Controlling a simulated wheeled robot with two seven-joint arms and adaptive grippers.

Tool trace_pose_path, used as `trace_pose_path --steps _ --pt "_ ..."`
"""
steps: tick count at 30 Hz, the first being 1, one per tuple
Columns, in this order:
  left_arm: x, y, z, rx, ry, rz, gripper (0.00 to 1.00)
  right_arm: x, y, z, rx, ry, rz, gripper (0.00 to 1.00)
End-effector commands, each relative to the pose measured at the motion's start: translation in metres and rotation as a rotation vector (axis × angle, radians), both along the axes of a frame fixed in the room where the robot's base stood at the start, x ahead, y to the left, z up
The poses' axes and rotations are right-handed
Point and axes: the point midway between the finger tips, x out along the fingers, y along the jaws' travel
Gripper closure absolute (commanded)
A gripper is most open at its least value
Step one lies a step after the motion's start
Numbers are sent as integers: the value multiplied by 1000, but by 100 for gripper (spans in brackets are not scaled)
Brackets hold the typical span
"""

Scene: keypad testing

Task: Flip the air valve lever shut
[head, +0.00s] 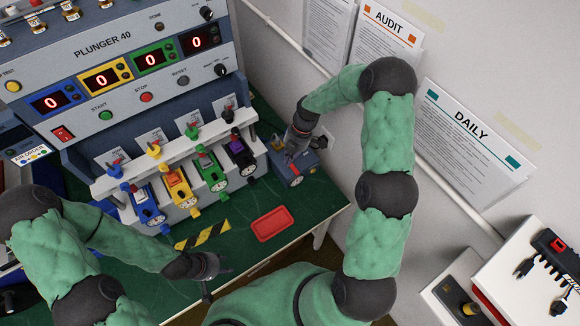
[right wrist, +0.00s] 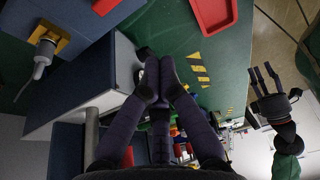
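My right gripper points down at the box top. In the right wrist view its fingers (right wrist: 160,78) converge almost together beside the grey-blue box; I see nothing clearly between them. My left gripper (head: 222,268) is open and empty over the bench's front edge. It also shows in the right wrist view (right wrist: 270,80).
A red tray (head: 272,224) and a yellow-black striped strip (head: 203,235) lie on the bench. Several coloured toggle clamps (head: 180,187) stand in a row left of the box, below the PLUNGER 40 panel (head: 125,70). The wall is close on the right.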

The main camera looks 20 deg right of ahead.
Motion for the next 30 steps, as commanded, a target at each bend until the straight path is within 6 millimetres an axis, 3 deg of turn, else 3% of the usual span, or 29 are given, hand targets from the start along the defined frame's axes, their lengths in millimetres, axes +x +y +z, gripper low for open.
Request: trace_pose_path --steps 5,18,24,30 --pt "0 0 1 0 0 0 60 -2 7 -19 1 5 2 100" --pt "0 0 3 0 0 0 60 -6 33 -95 1 3 1 100" --pt "0 0 8 0 0 0 60 -1 4 -92 -1 0 -3 100" --pt "0 0 9 0 0 0 60 0 -7 -92 0 0 -1 100"
